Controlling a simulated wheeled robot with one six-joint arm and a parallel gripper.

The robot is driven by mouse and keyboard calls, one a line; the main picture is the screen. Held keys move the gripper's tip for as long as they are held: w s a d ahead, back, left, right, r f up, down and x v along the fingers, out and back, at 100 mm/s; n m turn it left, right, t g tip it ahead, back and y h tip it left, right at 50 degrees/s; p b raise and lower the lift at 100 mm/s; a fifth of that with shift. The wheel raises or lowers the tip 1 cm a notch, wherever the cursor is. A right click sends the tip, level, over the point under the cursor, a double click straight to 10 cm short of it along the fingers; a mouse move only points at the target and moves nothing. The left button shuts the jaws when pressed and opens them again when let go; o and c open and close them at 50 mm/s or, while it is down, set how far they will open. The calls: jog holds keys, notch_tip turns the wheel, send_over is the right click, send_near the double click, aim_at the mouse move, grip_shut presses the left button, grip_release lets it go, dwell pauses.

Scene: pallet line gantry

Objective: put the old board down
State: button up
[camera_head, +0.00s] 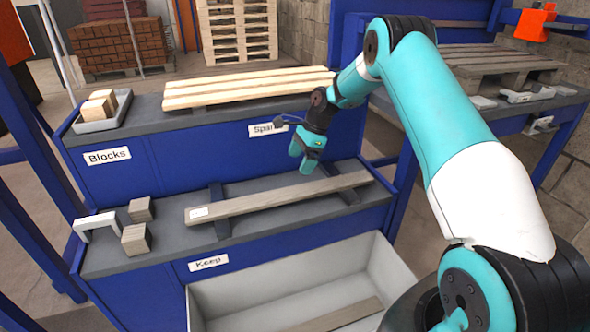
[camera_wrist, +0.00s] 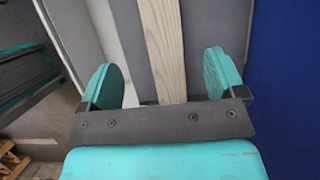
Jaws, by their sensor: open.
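A long grey-brown board (camera_head: 285,197) lies across two dark supports on the lower shelf marked Keep, with a small white label near its left end. My gripper (camera_head: 303,162) is above the right half of this shelf, pointing down and just behind the board in the head view. In the wrist view a board (camera_wrist: 165,45) runs lengthwise between the two teal fingers of my gripper (camera_wrist: 164,80), with a gap on each side. The gripper is open and holds nothing. Another board (camera_head: 345,312) lies in the white bin (camera_head: 290,262) below the shelf.
Pale spare boards (camera_head: 250,85) lie on the upper shelf. A tray (camera_head: 105,118) holds blocks at its left end. Two wood blocks (camera_head: 135,238) and a white bracket (camera_head: 96,222) sit at the lower shelf's left. A pallet (camera_head: 500,60) stands on the right bench.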

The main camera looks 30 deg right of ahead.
jog(key=s+a+r+n, duration=1.3)
jog(key=a+r, duration=0.4)
jog(key=a, duration=0.1)
jog(key=s+a+r+n, duration=0.1)
jog(key=s+a+n, duration=0.2)
jog(key=s+n, duration=0.4)
jog(key=s+a+r+n+g, duration=0.1)
jog(key=s+n, duration=0.6)
jog(key=s, duration=1)
jog(key=a+r, duration=0.1)
jog(key=a, duration=0.1)
jog(key=shift+s+a+r, duration=0.15)
jog(key=shift+s+a, duration=0.15)
